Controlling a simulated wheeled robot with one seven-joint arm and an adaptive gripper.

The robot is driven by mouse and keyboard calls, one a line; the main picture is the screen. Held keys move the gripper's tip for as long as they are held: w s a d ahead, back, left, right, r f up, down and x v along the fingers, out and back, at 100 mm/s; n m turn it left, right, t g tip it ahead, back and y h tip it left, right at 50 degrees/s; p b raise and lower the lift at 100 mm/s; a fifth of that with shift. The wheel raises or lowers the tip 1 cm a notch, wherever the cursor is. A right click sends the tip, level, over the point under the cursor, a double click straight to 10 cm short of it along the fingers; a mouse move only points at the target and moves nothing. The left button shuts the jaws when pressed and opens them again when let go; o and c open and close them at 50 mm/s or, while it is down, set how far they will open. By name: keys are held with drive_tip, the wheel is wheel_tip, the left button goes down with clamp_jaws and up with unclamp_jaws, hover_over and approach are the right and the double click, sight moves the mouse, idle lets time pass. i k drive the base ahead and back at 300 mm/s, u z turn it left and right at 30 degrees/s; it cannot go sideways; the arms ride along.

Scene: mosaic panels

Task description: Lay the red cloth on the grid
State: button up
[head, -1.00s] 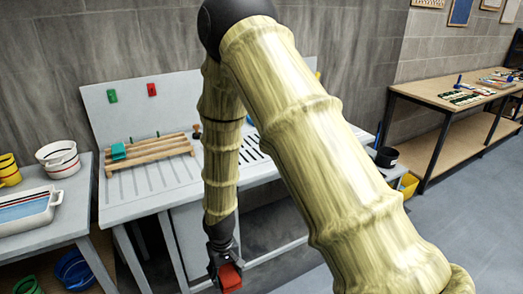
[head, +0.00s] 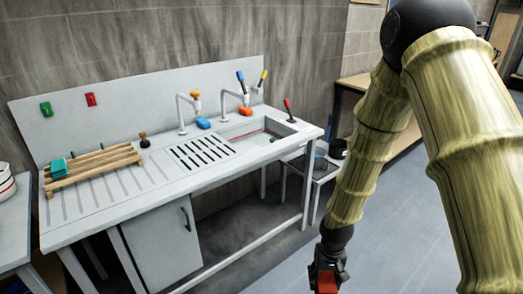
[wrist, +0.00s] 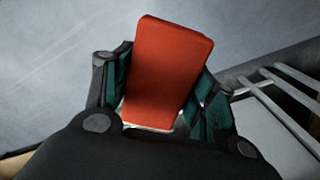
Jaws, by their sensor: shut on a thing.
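The red cloth (wrist: 168,72) is a folded, block-like piece held between the two fingers of my gripper (wrist: 160,95) in the wrist view. In the head view my gripper (head: 328,272) hangs low at the bottom, right of the counter and clear of it, with a bit of red showing. The grid (head: 203,151), a patch of dark slots, lies in the pale counter top left of the basin. Its surface is bare. My gripper is lower in the picture and to the right of it.
Two taps with blue (head: 203,123) and orange (head: 245,111) pieces stand behind the grid. A basin (head: 262,134) is to its right. A small side table (head: 312,167) stands beyond; open floor lies in front.

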sight(214, 155)
drive_tip(key=z, duration=0.85)
drive_tip(key=i, duration=1.35)
drive_tip(key=u, duration=2.15)
